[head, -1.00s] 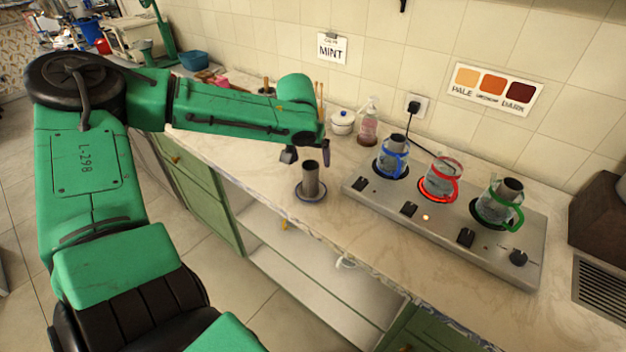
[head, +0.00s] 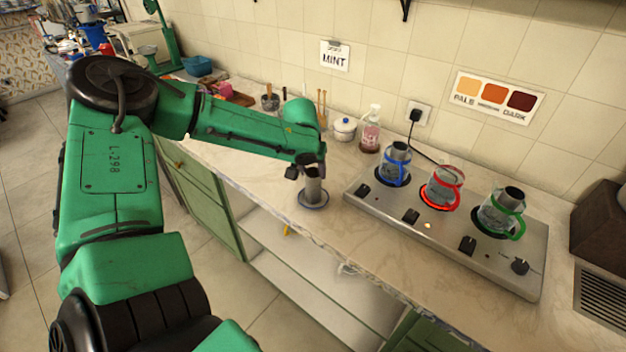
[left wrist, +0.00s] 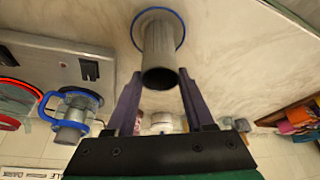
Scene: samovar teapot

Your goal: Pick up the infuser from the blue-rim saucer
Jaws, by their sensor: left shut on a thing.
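The infuser (head: 314,190) is a grey metal cylinder standing upright on the blue-rim saucer (head: 325,203) near the counter's front edge. In the left wrist view the infuser (left wrist: 159,45) shows its dark open top, with the saucer's blue rim (left wrist: 182,25) around its far end. My left gripper (head: 310,171) is at the infuser's upper part, shut on it, with one finger on each side. The left wrist view shows the gripper (left wrist: 158,76) from behind. I cannot tell any gap between infuser and saucer. My right gripper is out of view.
A steel stove (head: 407,232) to the right holds glass pots with blue (head: 394,165), red (head: 441,187) and green (head: 498,212) trim. A white jar (head: 344,130) and a soap bottle (head: 369,135) stand behind. The counter left of the saucer is clear.

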